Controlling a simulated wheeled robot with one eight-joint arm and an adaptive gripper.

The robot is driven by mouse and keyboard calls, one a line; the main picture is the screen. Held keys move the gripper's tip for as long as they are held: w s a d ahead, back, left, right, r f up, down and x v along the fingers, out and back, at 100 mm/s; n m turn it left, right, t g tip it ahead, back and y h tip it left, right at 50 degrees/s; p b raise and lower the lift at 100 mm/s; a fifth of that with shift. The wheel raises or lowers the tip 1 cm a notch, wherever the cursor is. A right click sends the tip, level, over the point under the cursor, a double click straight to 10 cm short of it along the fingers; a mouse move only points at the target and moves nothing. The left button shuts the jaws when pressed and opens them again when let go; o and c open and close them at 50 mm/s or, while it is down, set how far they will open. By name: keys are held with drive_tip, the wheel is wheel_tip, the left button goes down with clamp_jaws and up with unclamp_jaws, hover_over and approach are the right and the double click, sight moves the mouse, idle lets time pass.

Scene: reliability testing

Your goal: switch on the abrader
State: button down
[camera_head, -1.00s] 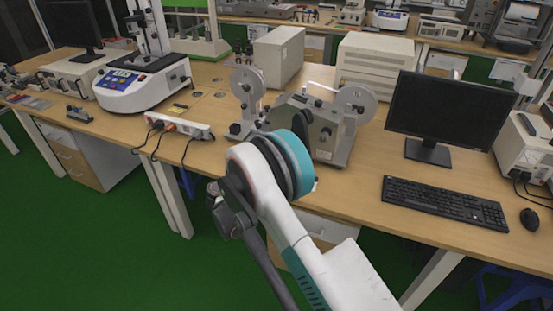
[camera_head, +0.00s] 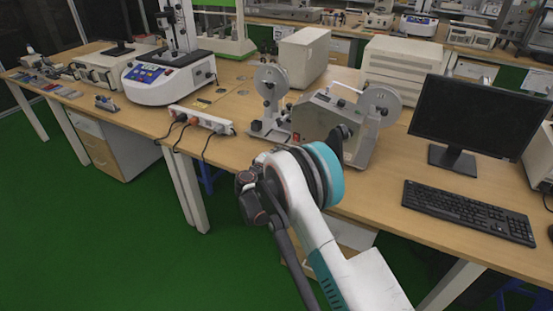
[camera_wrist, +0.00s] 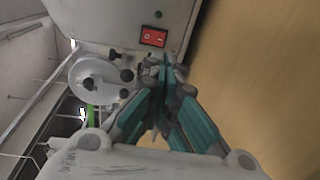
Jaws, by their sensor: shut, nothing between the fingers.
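The abrader (camera_head: 325,118) is a grey box with two pale reels on the wooden bench. Its red rocker switch (camera_head: 297,136) shows at the lower left of its front face. In the wrist view the red switch (camera_wrist: 153,37) sits on the grey panel, just above my fingertips in the picture. My gripper (camera_wrist: 164,72) is shut and empty, its teal-and-grey fingers close to the panel. I cannot tell whether the tips touch it. In the head view my arm covers part of the machine's lower front, and the fingertips cannot be made out.
A white power strip (camera_head: 202,119) with plugs and cables lies left of the abrader. A monitor (camera_head: 476,122) and keyboard (camera_head: 468,210) stand to its right. A white and blue test machine (camera_head: 165,78) stands at the left. Bare bench (camera_wrist: 250,90) fills the wrist view's right side.

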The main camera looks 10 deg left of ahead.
sight(293, 139)
drive_tip(key=b+x, duration=0.2)
drive_tip(key=x, duration=0.4)
drive_tip(key=shift+f, duration=0.15)
drive_tip(key=shift+b+x, duration=0.35)
drive_tip(key=shift+x, duration=0.55)
